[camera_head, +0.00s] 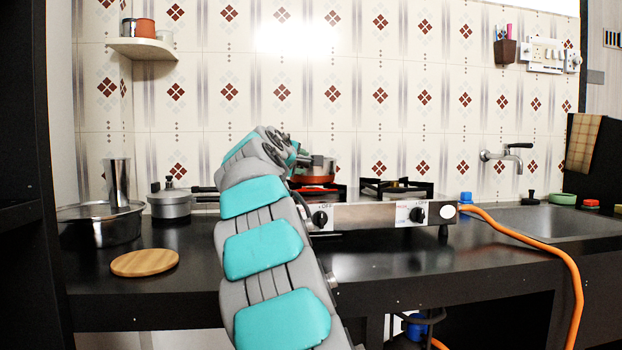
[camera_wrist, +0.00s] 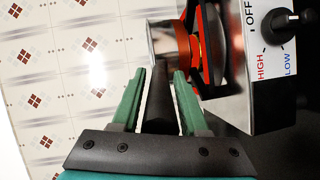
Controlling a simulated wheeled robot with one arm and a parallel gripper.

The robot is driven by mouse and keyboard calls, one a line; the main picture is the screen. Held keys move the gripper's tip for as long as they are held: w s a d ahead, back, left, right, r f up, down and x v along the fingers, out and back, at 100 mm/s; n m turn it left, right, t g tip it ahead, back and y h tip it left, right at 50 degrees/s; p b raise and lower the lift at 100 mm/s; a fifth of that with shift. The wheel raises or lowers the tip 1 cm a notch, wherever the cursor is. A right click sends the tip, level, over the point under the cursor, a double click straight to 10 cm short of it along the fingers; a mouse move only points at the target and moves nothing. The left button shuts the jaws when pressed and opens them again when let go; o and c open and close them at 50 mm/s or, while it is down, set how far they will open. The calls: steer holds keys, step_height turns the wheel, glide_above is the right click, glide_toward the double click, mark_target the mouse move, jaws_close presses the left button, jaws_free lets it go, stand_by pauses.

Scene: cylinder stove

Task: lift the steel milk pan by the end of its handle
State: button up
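A dark handle (camera_wrist: 159,100) runs from the pan down between the two green fingers of my gripper (camera_wrist: 160,90). The fingers stand apart on both sides of the handle, with pale gaps beside it. My gripper is open around the handle, not closed on it.
The stove (camera_head: 370,216) has an empty right burner (camera_head: 396,187) and front knobs (camera_wrist: 289,25). A pressure cooker (camera_head: 170,205), steel pot (camera_head: 108,231), steel tumbler (camera_head: 117,183) and wooden board (camera_head: 145,262) stand left. An orange hose (camera_head: 560,250) runs right. The front counter is mostly clear.

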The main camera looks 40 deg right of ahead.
jaws_close()
stand_by(1.0)
